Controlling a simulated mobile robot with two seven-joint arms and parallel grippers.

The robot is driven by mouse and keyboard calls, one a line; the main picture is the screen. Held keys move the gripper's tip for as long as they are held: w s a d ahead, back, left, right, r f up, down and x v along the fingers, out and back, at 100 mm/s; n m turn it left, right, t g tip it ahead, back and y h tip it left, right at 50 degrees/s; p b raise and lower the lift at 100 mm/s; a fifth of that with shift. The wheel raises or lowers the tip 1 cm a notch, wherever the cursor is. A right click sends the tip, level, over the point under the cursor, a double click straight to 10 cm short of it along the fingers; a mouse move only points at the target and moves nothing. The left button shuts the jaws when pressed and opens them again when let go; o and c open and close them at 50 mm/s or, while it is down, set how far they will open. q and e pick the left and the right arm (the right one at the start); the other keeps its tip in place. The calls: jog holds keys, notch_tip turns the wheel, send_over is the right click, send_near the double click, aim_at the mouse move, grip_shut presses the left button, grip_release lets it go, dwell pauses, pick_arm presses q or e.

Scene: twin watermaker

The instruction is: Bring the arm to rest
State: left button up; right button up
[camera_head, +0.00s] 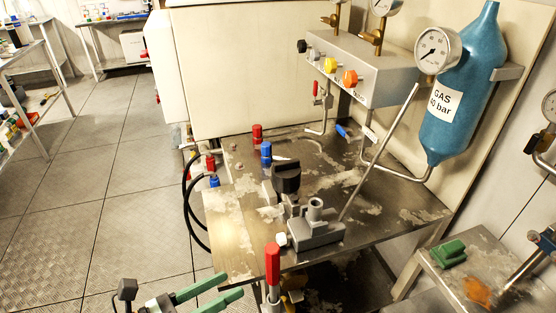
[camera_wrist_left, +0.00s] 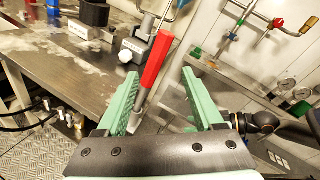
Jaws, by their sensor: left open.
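My left gripper (camera_head: 230,285) is at the bottom of the head view, its two green fingers apart and pointing right. It is just left of a lever with a red handle (camera_head: 272,266), at the front edge of the steel table (camera_head: 225,232). In the left wrist view the red handle (camera_wrist_left: 157,62) shows in the gap between the open fingers, with clear space on both sides. Nothing is gripped. The lever's lower end is partly hidden in the head view. My right gripper does not show.
A grey valve block (camera_head: 316,234) and a black knob (camera_head: 286,177) stand on the table. Red (camera_head: 257,134) and blue (camera_head: 266,153) valves stand behind. A blue gas cylinder (camera_head: 465,85) hangs at right. A lower bench holds a green object (camera_head: 449,253).

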pick_arm(q)
jog(key=w+a+f+n+t+y+p, duration=0.1)
jog(key=a+f+n+t+y+p, duration=0.2)
jog(key=n, duration=1)
jog(key=w+a+f+n+t+y+p, duration=0.1)
jog(key=a+f+n+y, duration=0.4)
jog(key=n, duration=0.7)
jog(key=s+f+n+g+y, duration=0.1)
jog(key=s+f+n+g, duration=0.1)
jog(key=s+f+n, duration=0.2)
jog(key=s+d+f+n+g+y+p, duration=0.1)
jog(key=s+f+n, duration=0.4)
jog(key=n, duration=0.5)
jog(key=shift+s+d+f+g+y, duration=0.35)
jog(key=shift+g+y, duration=0.25)
jog(key=shift+g, duration=0.2)
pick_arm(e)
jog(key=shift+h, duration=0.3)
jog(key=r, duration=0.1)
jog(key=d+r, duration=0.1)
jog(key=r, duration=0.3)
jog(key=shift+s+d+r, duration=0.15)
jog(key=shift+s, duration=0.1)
